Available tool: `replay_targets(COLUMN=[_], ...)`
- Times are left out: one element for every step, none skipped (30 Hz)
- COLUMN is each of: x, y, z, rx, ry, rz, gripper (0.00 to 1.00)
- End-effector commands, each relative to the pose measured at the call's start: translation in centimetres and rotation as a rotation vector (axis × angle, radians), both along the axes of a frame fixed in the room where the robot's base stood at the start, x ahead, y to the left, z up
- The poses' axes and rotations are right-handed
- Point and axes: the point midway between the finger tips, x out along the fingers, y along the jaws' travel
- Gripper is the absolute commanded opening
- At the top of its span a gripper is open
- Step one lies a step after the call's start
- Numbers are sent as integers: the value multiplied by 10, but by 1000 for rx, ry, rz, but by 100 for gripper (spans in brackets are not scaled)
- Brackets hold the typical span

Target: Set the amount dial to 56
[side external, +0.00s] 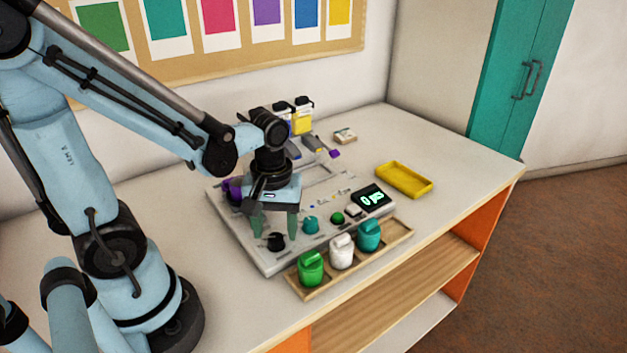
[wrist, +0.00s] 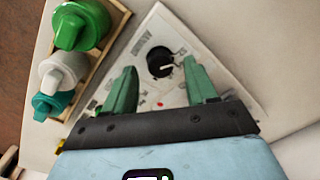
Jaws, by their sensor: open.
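A black dial (side external: 276,241) with a white pointer mark sits at the near left corner of the light grey control panel (side external: 268,266). Lettering beside it is too small to read surely. The dial also shows in the wrist view (wrist: 160,62), between and just past the fingertips. My gripper (side external: 274,228) is open and empty, green fingers pointing down just above the dial. Contact cannot be told. The panel's display (side external: 371,198) reads "0 pcs". A teal knob (side external: 310,225) and a green button (side external: 338,217) sit right of the dial.
A wooden tray (side external: 293,284) with green (side external: 311,268), white (side external: 341,251) and teal (side external: 369,236) containers stands along the panel's front edge. A yellow tray (side external: 404,179) lies at the right. Bottles (side external: 302,117) stand behind the panel. The table is clear at the front left.

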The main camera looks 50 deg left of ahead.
Motion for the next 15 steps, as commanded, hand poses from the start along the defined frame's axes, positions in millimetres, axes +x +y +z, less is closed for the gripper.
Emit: replay_targets(x=[0, 0, 0, 0, 0, 0, 0, 0, 0, 0, 0, 0, -1, -1, -1], y=[0, 0, 0, 0, 0, 0, 0, 0, 0, 0, 0, 0, 0, 0, 0], z=[-4, -6, -9, -10, -11, -13, -14, -14, -15, -15, -16, -16, -16, -16, -16], rx=[0, 0, 0, 0, 0, 0, 0, 0, 0, 0, 0, 0, 0, 0, 0], ry=[0, 0, 0, 0, 0, 0, 0, 0, 0, 0, 0, 0, 0, 0, 0], rz=[0, 0, 0, 0, 0, 0, 0, 0, 0, 0, 0, 0, 0, 0, 0], gripper=[57, 57, 57, 57, 57, 57, 57, 57, 57, 57, 57, 57, 57, 57, 57])
